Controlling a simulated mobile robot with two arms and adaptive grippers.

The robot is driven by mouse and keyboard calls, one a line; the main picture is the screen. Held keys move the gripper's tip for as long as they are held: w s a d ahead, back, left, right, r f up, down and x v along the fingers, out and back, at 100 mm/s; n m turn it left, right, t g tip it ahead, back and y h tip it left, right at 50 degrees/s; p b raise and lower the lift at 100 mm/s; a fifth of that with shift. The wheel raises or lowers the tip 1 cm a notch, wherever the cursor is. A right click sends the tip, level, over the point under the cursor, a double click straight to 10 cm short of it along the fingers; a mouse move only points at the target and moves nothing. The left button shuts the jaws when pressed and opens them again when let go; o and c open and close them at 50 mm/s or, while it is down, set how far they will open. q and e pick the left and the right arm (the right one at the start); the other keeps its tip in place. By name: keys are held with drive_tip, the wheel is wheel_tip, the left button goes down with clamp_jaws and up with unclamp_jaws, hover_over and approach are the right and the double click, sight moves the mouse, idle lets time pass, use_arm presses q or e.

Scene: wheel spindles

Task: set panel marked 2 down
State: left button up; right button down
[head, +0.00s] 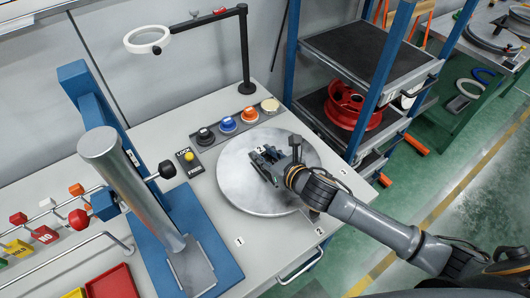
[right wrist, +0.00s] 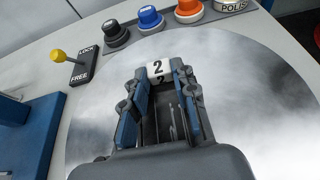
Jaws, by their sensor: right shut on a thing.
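My right gripper (head: 264,166) reaches in from the right over a round polished metal disc (head: 240,192) on the workbench. In the right wrist view, its fingers (right wrist: 158,98) are shut on the panel marked 2 (right wrist: 157,68), a small white plate with a black numeral at the fingertips. In the head view the panel (head: 259,150) shows just past the fingertips, above the far part of the disc. The fingers hide its lower part, and I cannot tell whether it touches the disc. My left gripper is not in view.
Black, blue and orange knobs (head: 228,124) line the disc's far side. A yellow-knobbed LOCK/FREE lever (head: 189,157) stands left of it. A blue stand with a metal cylinder (head: 130,185) rises further left. A lamp post (head: 244,50) stands behind. The bench's front has numbered marks.

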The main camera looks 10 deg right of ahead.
drive_tip(key=c, duration=1.1)
unclamp_jaws()
drive_tip(key=shift+f, duration=0.1)
drive_tip(key=shift+o, duration=0.2)
drive_tip(key=b+v, duration=0.1)
drive_tip(key=v, duration=0.9)
drive_tip(key=shift+s+d+b, duration=0.25)
drive_tip(key=shift+s+b, duration=0.05)
drive_tip(key=shift+s+d+r, duration=0.15)
drive_tip(key=shift+s+r, duration=0.35)
drive_tip(key=shift+s, duration=0.05)
